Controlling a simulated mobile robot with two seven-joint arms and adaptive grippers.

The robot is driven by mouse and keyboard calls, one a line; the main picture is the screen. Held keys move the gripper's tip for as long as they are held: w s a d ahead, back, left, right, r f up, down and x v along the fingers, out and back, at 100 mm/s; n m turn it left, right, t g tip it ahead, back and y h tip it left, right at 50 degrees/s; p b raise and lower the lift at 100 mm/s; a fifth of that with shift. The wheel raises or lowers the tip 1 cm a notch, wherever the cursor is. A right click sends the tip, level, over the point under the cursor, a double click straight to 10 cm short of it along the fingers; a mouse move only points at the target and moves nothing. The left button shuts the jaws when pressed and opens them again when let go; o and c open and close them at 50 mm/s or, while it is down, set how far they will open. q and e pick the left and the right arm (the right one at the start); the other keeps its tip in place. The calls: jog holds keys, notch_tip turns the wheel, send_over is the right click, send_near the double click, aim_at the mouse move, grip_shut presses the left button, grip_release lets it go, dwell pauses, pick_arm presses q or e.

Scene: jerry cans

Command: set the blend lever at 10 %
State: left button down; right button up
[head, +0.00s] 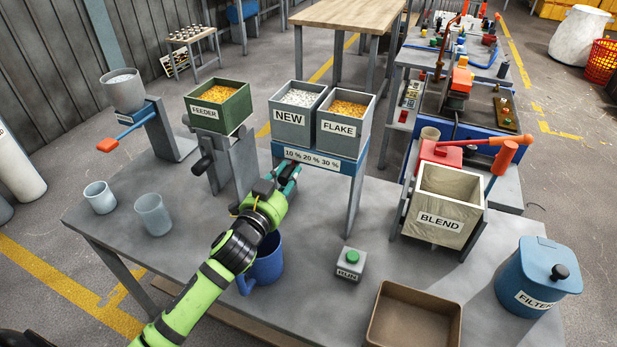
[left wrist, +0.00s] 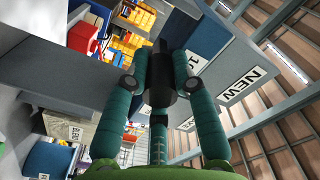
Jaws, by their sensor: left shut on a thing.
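The blue scale bar (head: 326,163) with marks 10 %, 20 % and 30 % runs under the grey NEW bin (head: 291,117) and FLAKE bin (head: 340,126). My left gripper (head: 285,177) is at the bar's left end, just below the 10 % mark. In the left wrist view, my left gripper (left wrist: 157,88) is shut on a black lever handle (left wrist: 161,68), with one teal finger on each side. Part of the 10 label (left wrist: 192,66) shows right of the handle. The lever's exact setting cannot be read. My right gripper is not in view.
A blue mug (head: 266,265) stands close beneath my left arm. The green FEEDER bin (head: 218,106) is to the left. The RUN button box (head: 349,263), a brown tray (head: 414,330) and the BLEND bin (head: 440,207) are to the right.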

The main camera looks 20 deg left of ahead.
pick_arm(q)
jog(key=shift+a+f, duration=0.2)
jog(key=shift+a, duration=0.05)
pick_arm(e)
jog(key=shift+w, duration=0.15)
pick_arm(q)
jog(key=c, duration=1)
grip_release()
jog(key=shift+a, duration=0.15)
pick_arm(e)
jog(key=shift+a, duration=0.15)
pick_arm(q)
jog(key=shift+r, duration=0.1)
jog(key=s, duration=1.2)
jog(key=shift+a, duration=0.15)
